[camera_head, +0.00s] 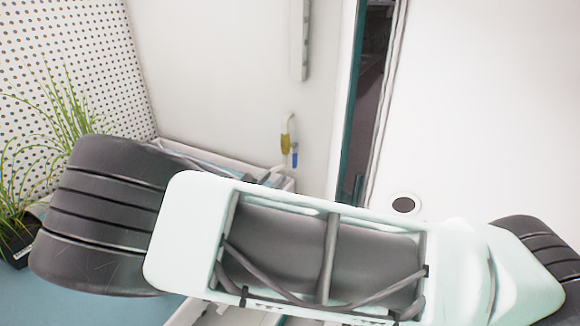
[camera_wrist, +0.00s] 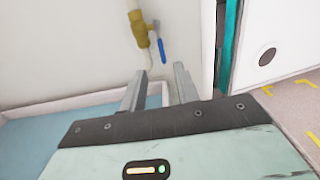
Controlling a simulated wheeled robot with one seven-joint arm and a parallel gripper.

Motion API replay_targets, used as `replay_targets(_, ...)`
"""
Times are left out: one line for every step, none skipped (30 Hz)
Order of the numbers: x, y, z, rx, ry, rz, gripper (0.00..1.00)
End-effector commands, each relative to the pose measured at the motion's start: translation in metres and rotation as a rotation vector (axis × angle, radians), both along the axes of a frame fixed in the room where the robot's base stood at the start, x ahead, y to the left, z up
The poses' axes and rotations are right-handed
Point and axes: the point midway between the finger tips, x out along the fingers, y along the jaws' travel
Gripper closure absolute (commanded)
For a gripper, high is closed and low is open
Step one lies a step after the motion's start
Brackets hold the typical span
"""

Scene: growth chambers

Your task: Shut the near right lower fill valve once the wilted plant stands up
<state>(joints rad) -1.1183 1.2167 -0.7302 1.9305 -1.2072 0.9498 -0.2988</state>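A brass-yellow fill valve with a blue lever (camera_head: 294,157) sits on a pipe against the white chamber wall in the head view. In the wrist view the valve body (camera_wrist: 140,29) and its blue lever (camera_wrist: 162,50) show above my gripper (camera_wrist: 160,75). The lever hangs down, roughly along the pipe. My gripper's two grey fingers are apart with nothing between them, below and short of the valve. Green grassy plants (camera_head: 62,125) stand at the left; none is clearly wilted, and my arm hides part of that area.
A black pot (camera_head: 17,250) stands on the blue tray floor (camera_head: 70,290) at the left. A teal-edged door frame (camera_head: 352,150) and a white panel (camera_head: 490,100) stand right of the valve. A pale tray rim (camera_wrist: 80,103) runs below the valve.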

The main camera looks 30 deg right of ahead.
Motion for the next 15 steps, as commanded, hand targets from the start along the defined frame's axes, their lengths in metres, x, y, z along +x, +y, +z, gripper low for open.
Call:
replay_targets(0.006,-0.010,-0.005,0.001,-0.001,-0.004,0.69)
replay_targets(0.009,-0.016,-0.005,0.001,-0.002,-0.004,0.69)
replay_targets(0.013,-0.023,-0.005,0.001,-0.002,-0.005,0.69)
replay_targets(0.017,-0.028,-0.005,0.002,-0.001,-0.004,0.69)
replay_targets(0.020,-0.033,-0.005,0.002,-0.003,-0.005,0.69)
replay_targets(0.025,-0.040,-0.005,0.002,-0.002,-0.005,0.69)
replay_targets(0.028,-0.045,-0.006,0.002,-0.002,-0.005,0.69)
replay_targets(0.032,-0.051,-0.005,0.001,-0.002,-0.004,0.69)
replay_targets(0.036,-0.057,-0.006,0.002,-0.002,-0.005,0.69)
replay_targets(0.040,-0.061,-0.006,0.003,-0.001,-0.004,0.69)
replay_targets(0.043,-0.066,-0.005,0.003,-0.001,-0.004,0.69)
replay_targets(0.046,-0.072,-0.005,0.002,-0.002,-0.004,0.69)
replay_targets(0.049,-0.076,-0.004,0.002,-0.001,-0.004,0.69)
replay_targets(0.051,-0.079,-0.004,0.003,-0.001,-0.003,0.69)
replay_targets(0.054,-0.083,-0.004,0.003,-0.001,-0.002,0.69)
